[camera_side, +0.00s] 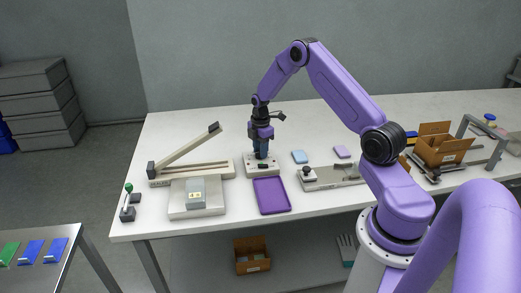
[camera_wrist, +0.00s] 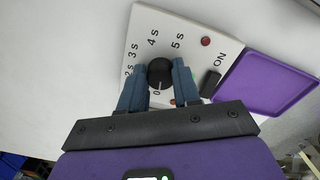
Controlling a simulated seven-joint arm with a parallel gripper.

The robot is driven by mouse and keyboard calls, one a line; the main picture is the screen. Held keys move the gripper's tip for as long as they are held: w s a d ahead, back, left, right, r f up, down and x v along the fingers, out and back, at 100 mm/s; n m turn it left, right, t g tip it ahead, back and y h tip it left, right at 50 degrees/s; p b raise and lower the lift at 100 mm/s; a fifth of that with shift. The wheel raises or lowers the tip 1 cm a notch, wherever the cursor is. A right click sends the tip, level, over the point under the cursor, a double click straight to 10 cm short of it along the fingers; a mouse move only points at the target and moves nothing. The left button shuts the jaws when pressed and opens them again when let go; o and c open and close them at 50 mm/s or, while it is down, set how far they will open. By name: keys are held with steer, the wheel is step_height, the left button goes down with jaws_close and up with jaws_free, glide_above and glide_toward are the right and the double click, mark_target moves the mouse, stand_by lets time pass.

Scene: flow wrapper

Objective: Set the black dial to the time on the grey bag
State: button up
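The black dial (camera_wrist: 160,73) sits on a white control box (camera_wrist: 137,32) marked 2s, 3s, 4s, 5s and 0. A pale mark on the dial's lower edge seems to face the 0. My gripper (camera_wrist: 159,67) is lowered over the box, with one blue finger on each side of the dial. Small gaps seem to show between fingers and dial, so it looks open. In the side view my gripper (camera_side: 261,155) hides the dial on the box (camera_side: 250,169). A grey bag (camera_side: 196,187) lies on a light platform at left; its printing is too small to read.
A red button or lamp (camera_wrist: 206,41) and a black switch (camera_wrist: 210,83) by "ON" sit beside the dial. A purple tray (camera_side: 259,184) lies in front of the box. A long-armed sealer (camera_side: 190,180) stands left. Blue (camera_side: 299,157) and pink (camera_side: 342,152) packets lie right.

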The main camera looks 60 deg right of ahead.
steer(key=c, duration=0.4)
